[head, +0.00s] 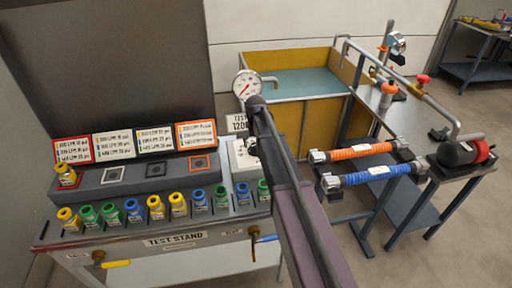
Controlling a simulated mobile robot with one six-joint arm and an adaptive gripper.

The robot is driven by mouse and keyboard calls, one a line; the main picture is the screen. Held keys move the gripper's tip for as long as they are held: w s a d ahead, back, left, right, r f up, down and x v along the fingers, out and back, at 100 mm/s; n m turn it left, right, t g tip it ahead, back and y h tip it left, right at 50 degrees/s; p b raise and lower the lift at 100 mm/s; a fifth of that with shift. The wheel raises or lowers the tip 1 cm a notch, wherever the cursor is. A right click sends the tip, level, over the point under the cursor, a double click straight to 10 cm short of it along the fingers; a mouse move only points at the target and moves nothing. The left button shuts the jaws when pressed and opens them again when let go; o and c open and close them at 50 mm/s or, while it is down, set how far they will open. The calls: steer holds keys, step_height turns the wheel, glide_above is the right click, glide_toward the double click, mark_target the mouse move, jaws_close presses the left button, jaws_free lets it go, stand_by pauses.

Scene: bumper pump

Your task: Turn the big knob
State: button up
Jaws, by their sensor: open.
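A white box (238,158) stands at the right end of the test stand (130,240), with a small dark part (250,147) on its face that may be a knob. My arm passes in front of its right side and hides part of it. No part is clearly marked as the big knob. A pressure gauge (246,84) with a white dial stands above the box. My arm runs from the bottom edge up to a dark joint just below the gauge. I cannot make out my gripper's fingers.
Several yellow, green and blue fittings (157,208) line the stand's front. A yellow handle (115,264) sticks out below. A yellow-walled tank (318,120) stands behind. Orange (360,151) and blue (377,174) hoses and a black-and-red cylinder (458,153) lie at the right.

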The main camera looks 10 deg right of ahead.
stand_by(0.3)
steer(key=c, duration=1.2)
steer(key=shift+s+m, duration=0.1)
steer(key=shift+m, duration=0.3)
steer(key=m, duration=0.2)
steer(key=shift+m, duration=0.4)
steer(key=m, duration=0.3)
steer(key=shift+m, duration=0.3)
steer(key=m, duration=0.3)
steer(key=shift+m, duration=2.3)
steer(key=shift+s, duration=0.1)
